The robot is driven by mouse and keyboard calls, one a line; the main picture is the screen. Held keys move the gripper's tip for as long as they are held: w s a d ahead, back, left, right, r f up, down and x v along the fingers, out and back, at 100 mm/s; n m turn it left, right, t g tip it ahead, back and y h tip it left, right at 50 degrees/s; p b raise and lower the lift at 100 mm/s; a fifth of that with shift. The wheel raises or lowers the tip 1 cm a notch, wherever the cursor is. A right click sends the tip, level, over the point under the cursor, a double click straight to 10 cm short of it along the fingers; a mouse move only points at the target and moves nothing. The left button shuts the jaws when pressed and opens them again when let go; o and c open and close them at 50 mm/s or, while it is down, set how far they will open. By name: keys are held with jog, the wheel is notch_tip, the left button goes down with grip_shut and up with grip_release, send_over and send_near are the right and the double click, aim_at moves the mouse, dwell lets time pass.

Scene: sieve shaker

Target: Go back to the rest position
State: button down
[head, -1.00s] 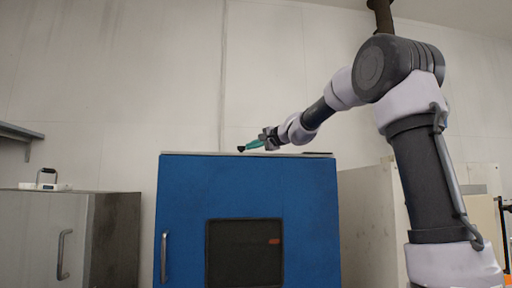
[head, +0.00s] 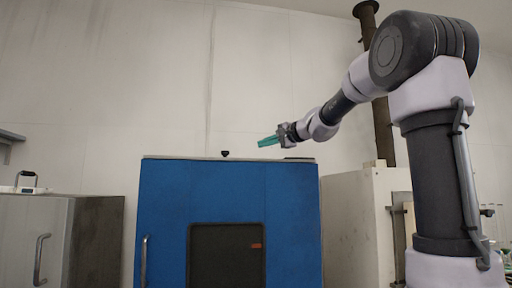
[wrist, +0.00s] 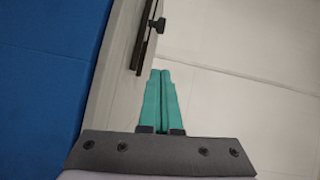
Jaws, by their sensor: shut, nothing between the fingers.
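My gripper (head: 268,141) has teal fingers and is in the air just above the top of the blue cabinet, to the right of a small black knob (head: 225,153). The fingers are together with nothing between them. In the wrist view, the fingertips (wrist: 160,73) point toward the dark lid edge (wrist: 145,40) and the black knob (wrist: 157,26), with a gap to the knob. My arm reaches in from the right.
The blue cabinet (head: 160,200) has a dark window (head: 226,255) and a left handle. A grey cabinet (head: 25,235) with a white device (head: 25,188) stands at left. A pale cabinet (head: 350,220) and a dark pipe (head: 383,130) are at right. The wall space above is clear.

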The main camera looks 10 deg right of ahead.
jog(key=shift+s+d, duration=0.15)
jog(key=shift+s, duration=0.1)
dwell(0.3)
jog(key=s+d+f+n+g+h, duration=0.2)
jog(key=s+f+g+h, duration=0.1)
jog(key=s+f, duration=1.1)
jog(key=s+d+f+n+g+h, duration=0.3)
jog(key=s+f+h, duration=0.1)
jog(key=s+f, duration=1.1)
jog(key=shift+s+d+h, duration=0.25)
jog(key=shift+s+h, duration=0.15)
jog(key=shift+s, duration=0.45)
